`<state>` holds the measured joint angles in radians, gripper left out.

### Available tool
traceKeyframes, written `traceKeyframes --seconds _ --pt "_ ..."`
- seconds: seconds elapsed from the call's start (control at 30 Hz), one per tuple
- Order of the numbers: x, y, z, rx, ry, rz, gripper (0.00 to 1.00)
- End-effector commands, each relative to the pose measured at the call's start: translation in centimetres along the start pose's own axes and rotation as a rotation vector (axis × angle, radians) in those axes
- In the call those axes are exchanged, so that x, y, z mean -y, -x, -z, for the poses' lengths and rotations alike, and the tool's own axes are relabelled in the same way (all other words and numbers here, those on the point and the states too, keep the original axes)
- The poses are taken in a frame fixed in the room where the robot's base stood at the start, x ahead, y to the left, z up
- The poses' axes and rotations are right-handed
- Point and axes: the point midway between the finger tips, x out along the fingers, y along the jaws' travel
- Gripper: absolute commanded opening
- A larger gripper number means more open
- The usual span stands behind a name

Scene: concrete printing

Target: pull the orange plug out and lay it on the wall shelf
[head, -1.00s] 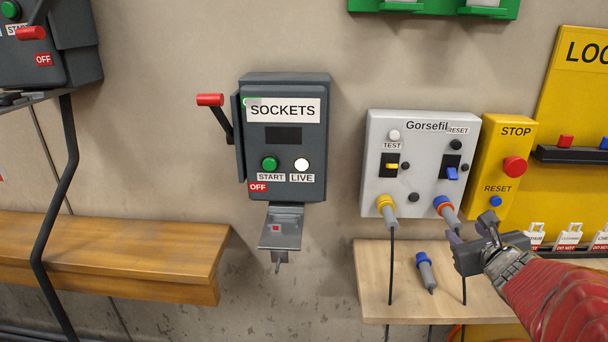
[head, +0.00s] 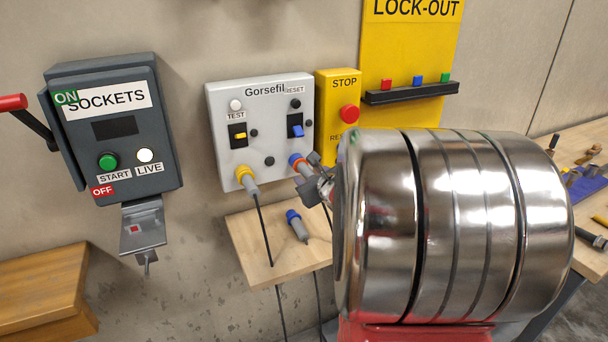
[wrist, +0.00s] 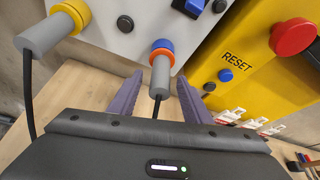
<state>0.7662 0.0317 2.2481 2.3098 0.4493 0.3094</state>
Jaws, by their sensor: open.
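The orange plug (head: 296,160) sits in the right-hand socket of the grey Gorsefil box (head: 259,120). In the wrist view the plug's grey body (wrist: 160,74) hangs below an orange and blue collar, with a black cable at its lower end. In the head view my gripper (head: 315,175) is at the plug, partly hidden by my arm. The wooden wall shelf (head: 250,248) is below the box.
A blue plug (head: 297,226) lies on the shelf's right part; the left part is free except for a passing cable. A yellow plug (head: 246,178) is in the left socket. The yellow STOP box (head: 335,100) is close right. The SOCKETS switch box (head: 115,130) is left.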

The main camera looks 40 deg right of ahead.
Motion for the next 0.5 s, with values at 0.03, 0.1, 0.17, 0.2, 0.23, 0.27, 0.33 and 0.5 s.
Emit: traceKeyframes --seconds 0.03,0.1,0.17,0.2,0.23,0.27,0.33,0.5 --pt "0.00 -0.15 0.00 0.000 0.000 0.000 0.44" --pt "0.02 -0.22 -0.03 0.000 0.001 0.000 0.44" --pt "0.02 -0.23 -0.03 0.001 0.001 0.000 0.44" --pt "0.03 -0.22 -0.03 0.001 0.001 0.001 0.44" --pt "0.03 -0.22 -0.03 0.001 0.001 0.001 0.44" --pt "0.03 -0.21 -0.03 0.001 0.001 0.001 0.44" --pt "0.03 -0.20 -0.03 0.000 0.001 0.001 0.43" --pt "0.03 -0.19 -0.02 0.000 0.000 0.001 0.32"
